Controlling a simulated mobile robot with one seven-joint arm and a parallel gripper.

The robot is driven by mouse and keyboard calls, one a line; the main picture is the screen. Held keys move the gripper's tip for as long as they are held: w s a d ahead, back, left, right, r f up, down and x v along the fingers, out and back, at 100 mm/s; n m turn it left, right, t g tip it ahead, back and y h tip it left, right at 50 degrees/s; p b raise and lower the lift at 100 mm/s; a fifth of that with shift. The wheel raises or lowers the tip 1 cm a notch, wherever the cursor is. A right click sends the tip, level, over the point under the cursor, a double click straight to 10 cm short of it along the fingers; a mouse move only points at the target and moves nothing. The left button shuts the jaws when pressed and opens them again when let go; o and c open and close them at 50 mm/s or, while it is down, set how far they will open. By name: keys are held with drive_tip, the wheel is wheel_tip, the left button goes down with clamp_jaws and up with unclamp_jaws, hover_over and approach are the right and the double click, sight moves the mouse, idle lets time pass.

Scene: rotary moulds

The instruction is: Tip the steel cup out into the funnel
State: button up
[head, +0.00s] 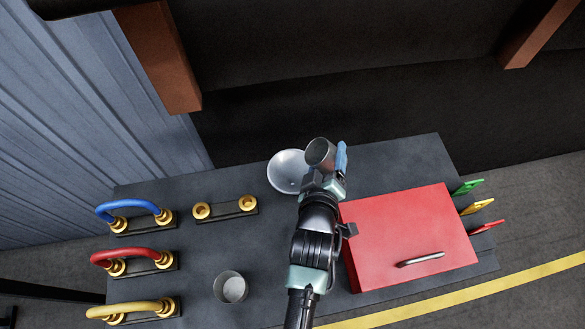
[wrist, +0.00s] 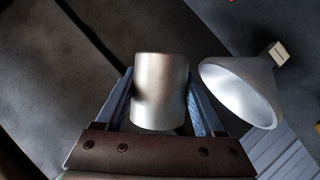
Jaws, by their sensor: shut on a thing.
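The steel cup (head: 320,152) is held in my gripper (head: 329,162), above the far part of the dark table. In the wrist view the cup (wrist: 160,92) sits between the two blue-grey fingers of my gripper (wrist: 160,105), which are shut on it. In the head view the cup looks tilted; its contents cannot be seen. The pale metal funnel (head: 287,172) is just left of the cup, partly overlapped by it and my gripper. The wrist view shows the funnel (wrist: 240,92) to the right of the cup, apart from it, its wide mouth in sight.
A red box (head: 405,235) with a handle lies right of my arm, with coloured tags beyond it. A second grey cup (head: 231,287) stands at the front. Blue, red and yellow hoses (head: 130,207) on brass fittings line the table's left.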

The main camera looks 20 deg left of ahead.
drive_tip(key=shift+f+b, duration=0.1)
drive_tip(key=shift+b, duration=0.25)
drive_tip(key=shift+r+n+h+b, duration=0.4)
drive_tip(key=shift+n+b, duration=0.4)
drive_tip(key=shift+b, duration=0.15)
drive_tip(key=shift+a+f+n+t+h+b, duration=0.15)
drive_tip(key=shift+f+n+t+h+b, duration=0.35)
drive_tip(key=shift+b, duration=1.3)
drive_tip(key=shift+s+a+r+n+t+b, duration=0.1)
drive_tip(key=shift+r+n+t+b, duration=0.2)
drive_tip(key=shift+r+n+b, duration=0.55)
idle(0.5)
drive_tip(key=shift+s+a+n+t+h+b, duration=0.2)
drive_tip(key=shift+a+n+b, duration=0.15)
drive_tip(key=shift+b, duration=0.2)
drive_tip(key=shift+s+a+n+t+h+b, duration=0.1)
drive_tip(key=shift+a+n+h+b, duration=0.15)
drive_tip(key=shift+b, duration=0.3)
idle(0.5)
drive_tip(key=shift+a+f+n+t+b, duration=0.35)
drive_tip(key=shift+n+b, duration=0.3)
drive_tip(key=shift+b, duration=0.5)
idle(0.6)
